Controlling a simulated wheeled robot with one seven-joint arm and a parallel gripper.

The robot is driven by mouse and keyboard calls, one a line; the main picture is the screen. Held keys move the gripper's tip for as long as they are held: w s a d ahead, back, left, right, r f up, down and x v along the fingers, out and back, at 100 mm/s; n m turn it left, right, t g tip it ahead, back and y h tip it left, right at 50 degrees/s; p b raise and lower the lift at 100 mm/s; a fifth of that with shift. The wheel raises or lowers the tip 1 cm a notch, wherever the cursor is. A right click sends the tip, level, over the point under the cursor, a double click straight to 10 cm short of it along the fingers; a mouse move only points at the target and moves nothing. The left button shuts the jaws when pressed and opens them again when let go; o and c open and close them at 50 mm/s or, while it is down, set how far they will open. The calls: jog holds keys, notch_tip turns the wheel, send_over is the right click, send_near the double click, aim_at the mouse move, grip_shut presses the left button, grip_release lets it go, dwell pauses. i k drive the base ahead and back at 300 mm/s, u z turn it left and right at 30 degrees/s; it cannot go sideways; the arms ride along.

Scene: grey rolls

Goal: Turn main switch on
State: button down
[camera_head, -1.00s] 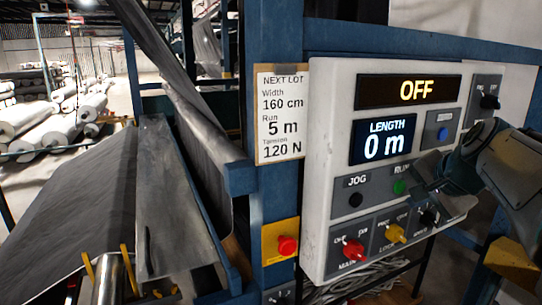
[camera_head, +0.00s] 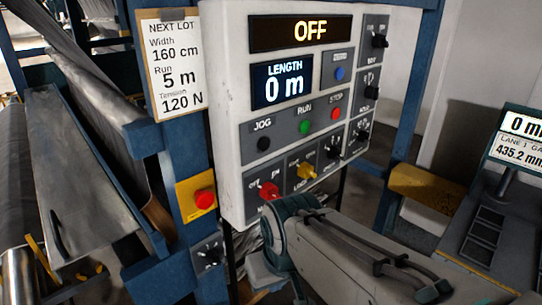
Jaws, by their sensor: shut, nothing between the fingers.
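The control panel (camera_head: 228,120) stands in the middle, its upper display reading OFF. A red rotary knob (camera_head: 268,190) with OFF and ON style markings sits at its lower left, beside a yellow knob (camera_head: 305,170). A black rotary switch (camera_head: 208,256) is on the blue post below a red push button on a yellow plate (camera_head: 204,198). I cannot read which one is labelled main. My arm reaches in from the lower right, its near joint just below the red knob and covering the panel's lower edge. My gripper's fingers do not show.
Jog, green run (camera_head: 304,127) and red stop (camera_head: 336,113) buttons sit above the knobs. Several black knobs line the panel's right side. A lot card (camera_head: 174,65) reads 5 m. A metal plate (camera_head: 88,180) stands at left and a console (camera_head: 490,220) at right.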

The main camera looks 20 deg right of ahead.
aim_at(269, 191)
jog(key=u, duration=0.65)
jog(key=k, duration=1.2)
jog(key=z, duration=0.5)
